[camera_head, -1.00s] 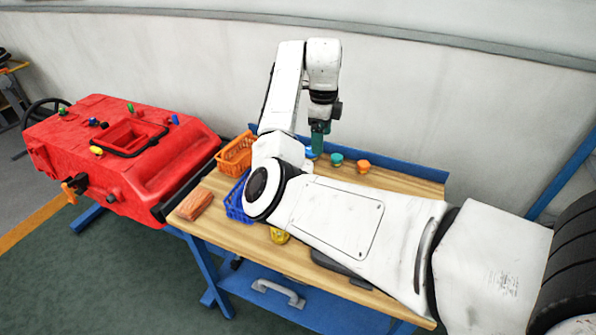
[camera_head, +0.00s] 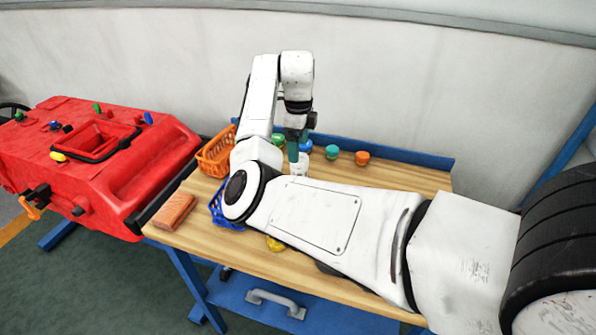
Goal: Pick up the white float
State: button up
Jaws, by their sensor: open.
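The white float (camera_head: 300,168) is a small white piece on the wooden table, partly hidden by my arm and gripper. My gripper (camera_head: 297,156) has teal fingers and points down right at the float's top. The fingers are open, but at this size I cannot tell whether they touch the float or straddle it.
Green (camera_head: 278,141), blue (camera_head: 306,146), teal (camera_head: 332,152) and orange (camera_head: 362,158) pieces stand along the table's back. An orange basket (camera_head: 216,155) and a blue basket (camera_head: 222,208) are at left, by a reddish block (camera_head: 174,211).

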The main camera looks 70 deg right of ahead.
aim_at(299, 165)
notch_tip(299, 165, down, 2)
jog(key=shift+s+a+f+p, duration=0.1)
jog(key=shift+f+p, duration=0.25)
jog(key=shift+f, duration=1.05)
jog(key=shift+s+a+f+p, duration=0.1)
jog(key=shift+f+p, duration=0.25)
jog(key=shift+f, duration=1.05)
jog(key=c, duration=1.1)
jog(key=shift+r, duration=0.1)
